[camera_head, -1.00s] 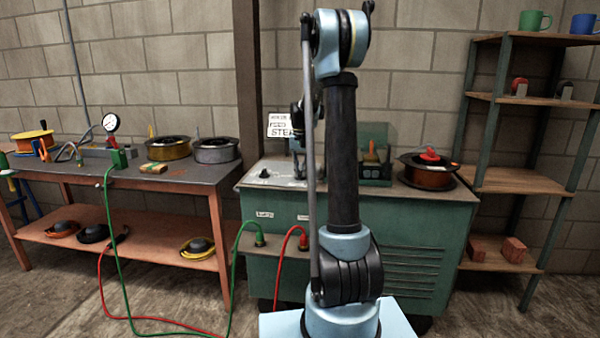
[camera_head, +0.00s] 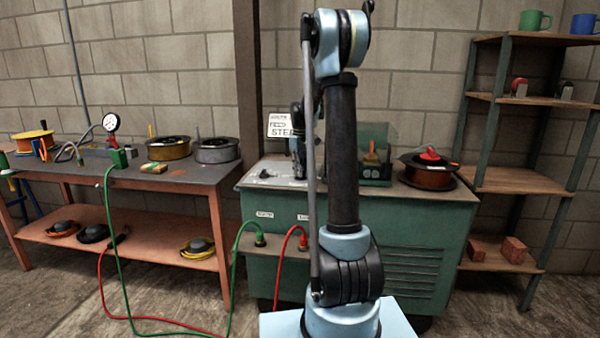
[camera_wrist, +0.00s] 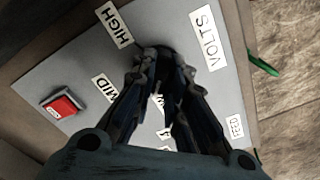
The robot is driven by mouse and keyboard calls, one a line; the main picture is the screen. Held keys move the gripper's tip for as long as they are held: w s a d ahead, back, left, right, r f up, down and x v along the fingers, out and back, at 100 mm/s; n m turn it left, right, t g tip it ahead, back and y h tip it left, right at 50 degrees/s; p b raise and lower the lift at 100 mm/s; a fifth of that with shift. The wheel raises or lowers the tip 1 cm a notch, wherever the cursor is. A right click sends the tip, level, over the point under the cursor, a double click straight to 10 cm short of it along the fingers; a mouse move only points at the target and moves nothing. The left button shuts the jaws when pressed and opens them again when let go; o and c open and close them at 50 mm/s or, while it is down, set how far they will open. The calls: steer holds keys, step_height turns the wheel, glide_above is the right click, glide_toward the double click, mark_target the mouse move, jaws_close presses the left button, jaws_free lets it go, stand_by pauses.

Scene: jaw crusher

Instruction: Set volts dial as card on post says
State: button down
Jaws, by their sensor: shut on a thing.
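The volts dial (camera_wrist: 160,52) is a dark knob on a light grey panel (camera_wrist: 80,72) in the wrist view, mostly hidden by my fingers. My gripper (camera_wrist: 162,64) is over the panel, its fingers shut on the dial. Labels VOLTS (camera_wrist: 205,38), HIGH (camera_wrist: 114,24) and MID (camera_wrist: 104,90) surround it; other labels are partly covered by the fingers. The dial's pointer is hidden. In the head view, the white card (camera_head: 280,125) stands behind the green machine's top. Its right side is behind my arm; "STE" is readable, the upper lines are unclear.
A red button (camera_wrist: 62,104) and a FEED label (camera_wrist: 235,126) are on the same panel. The green machine (camera_head: 420,225) also carries a cable reel (camera_head: 428,176). A workbench (camera_head: 180,177) stands left, a shelf (camera_head: 510,180) right. Green and red cables cross the floor.

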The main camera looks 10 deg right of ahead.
steer(key=shift+n, duration=1.9)
steer(key=c, duration=1.6)
jaws_free()
step_height(320, 180, up, 12)
steer(key=shift+f, duration=0.1)
